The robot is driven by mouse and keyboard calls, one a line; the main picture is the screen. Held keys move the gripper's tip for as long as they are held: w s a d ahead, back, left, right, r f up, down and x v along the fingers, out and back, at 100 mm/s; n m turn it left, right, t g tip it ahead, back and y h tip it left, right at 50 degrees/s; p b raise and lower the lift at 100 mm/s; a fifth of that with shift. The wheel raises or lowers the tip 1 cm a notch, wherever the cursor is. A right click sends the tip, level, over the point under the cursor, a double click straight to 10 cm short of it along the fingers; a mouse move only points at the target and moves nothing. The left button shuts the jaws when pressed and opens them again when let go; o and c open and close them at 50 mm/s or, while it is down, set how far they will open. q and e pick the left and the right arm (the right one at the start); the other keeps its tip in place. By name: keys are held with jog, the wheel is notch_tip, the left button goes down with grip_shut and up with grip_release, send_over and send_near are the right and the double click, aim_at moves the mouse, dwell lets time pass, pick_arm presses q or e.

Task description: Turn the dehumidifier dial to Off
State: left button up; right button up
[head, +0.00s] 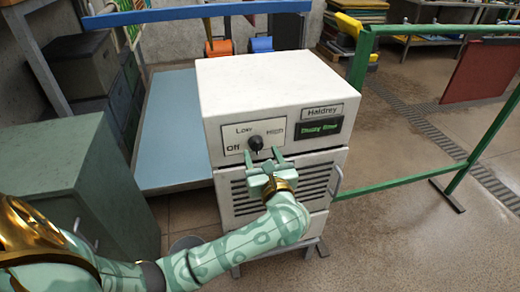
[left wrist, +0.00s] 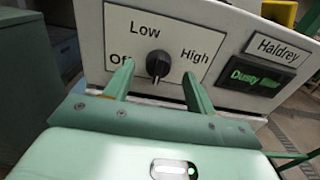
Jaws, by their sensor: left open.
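The white dehumidifier (head: 270,85) stands upright with its front panel towards me. Its black dial (head: 256,143) is on a white label plate reading Off at left, Low at top and High at right. In the left wrist view the dial (left wrist: 158,64) has a roughly vertical ridge; I cannot surely tell which mark it points to. My left gripper (head: 263,154) is open just in front of the panel, below the dial in the head view. In the left wrist view its two fingers (left wrist: 158,72) stand apart, one on each side of the dial. Contact cannot be told. My right gripper is not in view.
A green lit display (head: 319,127) sits beside the label plate, under a Haldrey nameplate (head: 323,111). A green cabinet (head: 85,180) stands at left, a blue-topped table (head: 168,130) behind it. A green rail frame (head: 410,180) is at right. Open floor lies front right.

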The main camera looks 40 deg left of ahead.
aim_at(258, 147)
pick_arm(q)
jog(key=shift+x, duration=1.75)
jog(key=c, duration=1)
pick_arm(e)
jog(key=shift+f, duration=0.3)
pick_arm(q)
jog(key=shift+b, duration=0.3)
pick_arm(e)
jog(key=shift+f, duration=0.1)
